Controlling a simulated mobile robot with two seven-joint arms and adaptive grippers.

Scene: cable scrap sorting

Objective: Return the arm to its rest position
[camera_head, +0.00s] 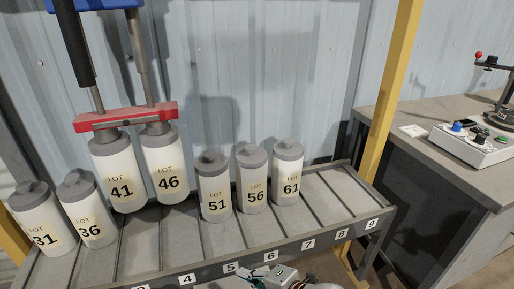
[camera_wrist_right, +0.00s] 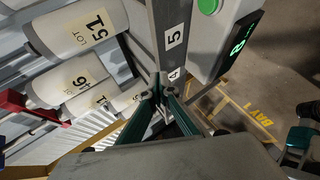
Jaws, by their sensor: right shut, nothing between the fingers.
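My right gripper (camera_head: 249,276) is at the bottom edge of the head view, in front of the rack near labels 5 and 6. Its teal fingers (camera_wrist_right: 165,98) are together in the right wrist view, with nothing between them. The fingers are clear of the bottles. In the wrist view they overlap the rack's front rail (camera_wrist_right: 172,30) near labels 4 and 5; I cannot tell the gap. My left gripper is not in the head view. A teal and dark part (camera_wrist_right: 300,138) at the wrist view's right edge is too cut off to identify.
White lot bottles, such as LOT 51 (camera_head: 214,190) and LOT 61 (camera_head: 287,175), stand on the slatted rack (camera_head: 335,190). A red bar (camera_head: 125,117) crosses the tops of 41 and 46. A yellow post (camera_head: 390,85) and grey bench (camera_head: 440,160) are right. A green-button box (camera_wrist_right: 222,25) adjoins the rail.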

